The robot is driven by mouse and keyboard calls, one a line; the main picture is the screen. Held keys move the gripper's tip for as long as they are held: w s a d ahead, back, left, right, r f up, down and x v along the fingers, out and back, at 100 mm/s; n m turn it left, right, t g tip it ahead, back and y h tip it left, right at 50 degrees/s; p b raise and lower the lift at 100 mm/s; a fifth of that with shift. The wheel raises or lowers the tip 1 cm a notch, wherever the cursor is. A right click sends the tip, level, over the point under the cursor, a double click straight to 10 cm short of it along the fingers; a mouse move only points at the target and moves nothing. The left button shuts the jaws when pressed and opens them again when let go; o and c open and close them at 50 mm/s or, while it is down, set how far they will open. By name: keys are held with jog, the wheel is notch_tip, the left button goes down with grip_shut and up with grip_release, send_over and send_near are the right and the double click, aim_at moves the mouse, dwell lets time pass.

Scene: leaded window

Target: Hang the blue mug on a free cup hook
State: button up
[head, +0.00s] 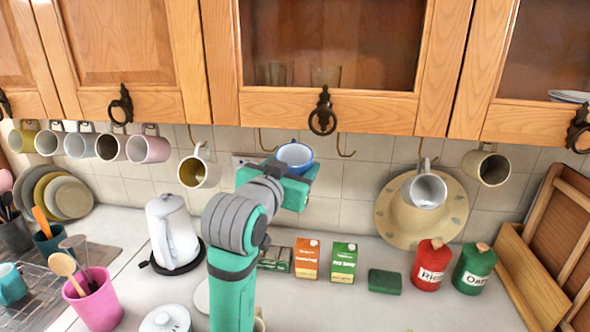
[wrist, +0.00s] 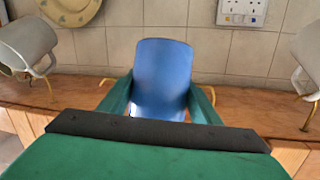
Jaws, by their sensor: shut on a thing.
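The blue mug (head: 295,155) is held up in front of the tiled wall, just below the cabinet edge; its pale inside faces the head camera. My gripper (head: 300,174) is shut on it. In the wrist view the mug (wrist: 161,75) sits between the two green fingers; its handle cannot be made out. A bare brass hook (head: 266,142) is left of the mug, and another bare hook (head: 346,146) is to its right. Both hang under the cabinet, apart from the mug.
More mugs hang farther left. Cartons (head: 307,258), a kettle (head: 172,232) and canisters stand on the counter below.

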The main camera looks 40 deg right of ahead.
jog(key=shift+w+a+f, duration=0.25)
jog(key=shift+w+a, duration=0.4)
jog(key=shift+w, duration=0.05)
jog(key=shift+w+a+f, duration=0.25)
jog(key=shift+w+a, duration=0.4)
jog(key=shift+w, duration=0.1)
jog(key=shift+w+a+f, duration=0.25)
jog(key=shift+w+a, duration=0.4)
jog(key=shift+w, duration=0.05)
jog(key=o, duration=1.4)
jog(key=shift+c, duration=0.2)
jog(key=shift+a, duration=0.1)
jog(key=v, duration=1)
jog(key=shift+s+a, duration=0.2)
jog(key=shift+a, duration=0.05)
